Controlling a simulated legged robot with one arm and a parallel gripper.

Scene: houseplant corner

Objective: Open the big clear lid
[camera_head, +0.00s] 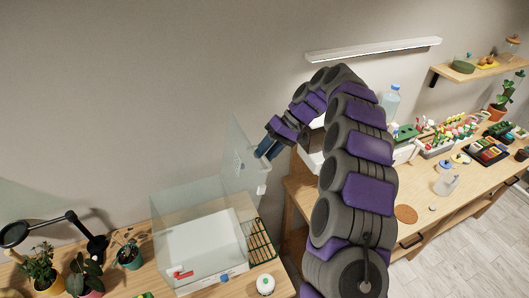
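A large clear box (168,222) with a white floor stands on the wooden bench at lower left. A clear panel that looks like its lid (234,140) stands steeply tilted above the box's far right side. A small white piece (261,190) shows at the panel's lower right. My gripper (262,155), with dark blue fingers, is right beside the panel's right edge. I cannot tell whether it touches the panel or whether its fingers are apart. My purple and grey arm hides what lies behind it.
A desk lamp (60,217) and potted plants (84,277) stand left of the box. A green rack (259,243) and a small white jar (265,284) sit to its right.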

